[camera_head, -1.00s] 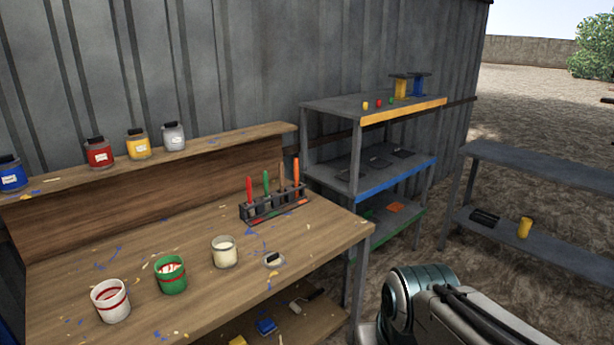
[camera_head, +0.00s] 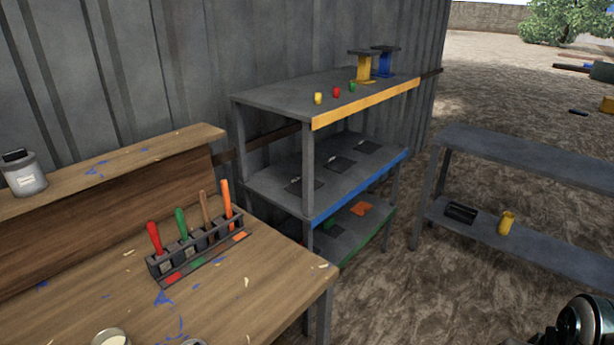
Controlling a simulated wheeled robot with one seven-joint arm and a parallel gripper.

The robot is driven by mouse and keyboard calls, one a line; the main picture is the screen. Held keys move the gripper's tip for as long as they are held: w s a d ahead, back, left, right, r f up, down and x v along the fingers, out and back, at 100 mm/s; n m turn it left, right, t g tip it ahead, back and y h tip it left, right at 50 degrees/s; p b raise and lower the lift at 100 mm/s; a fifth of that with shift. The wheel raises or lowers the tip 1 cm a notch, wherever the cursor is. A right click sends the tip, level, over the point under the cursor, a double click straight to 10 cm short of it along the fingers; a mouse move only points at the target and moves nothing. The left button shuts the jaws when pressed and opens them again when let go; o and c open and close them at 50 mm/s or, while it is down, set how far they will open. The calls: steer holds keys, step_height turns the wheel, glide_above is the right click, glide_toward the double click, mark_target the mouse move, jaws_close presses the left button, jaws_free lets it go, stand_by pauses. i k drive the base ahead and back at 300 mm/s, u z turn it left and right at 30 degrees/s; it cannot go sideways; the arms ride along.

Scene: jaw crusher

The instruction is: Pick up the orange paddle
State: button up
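A tool rack (camera_head: 216,248) stands on the wooden workbench. It holds upright tools with red (camera_head: 154,238), green (camera_head: 181,223), brown (camera_head: 206,211) and orange (camera_head: 226,198) handles. The orange-handled tool is in the rightmost slot, its lower end hidden in the rack. Part of my arm shows at the bottom right corner; my gripper's fingers are not in view.
The metal shelf unit (camera_head: 365,115) stands right of the workbench (camera_head: 265,285), with small coloured pieces and yellow and blue stands on top. A second grey table (camera_head: 530,160) is at the right, a yellow cup (camera_head: 507,222) on its lower shelf. Bare ground lies between.

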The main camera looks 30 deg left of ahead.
mark_target(224, 184)
steer(key=u, duration=0.15)
steer(key=i, duration=1.1)
steer(key=u, duration=1.35)
steer(key=i, duration=0.65)
steer(key=u, duration=0.65)
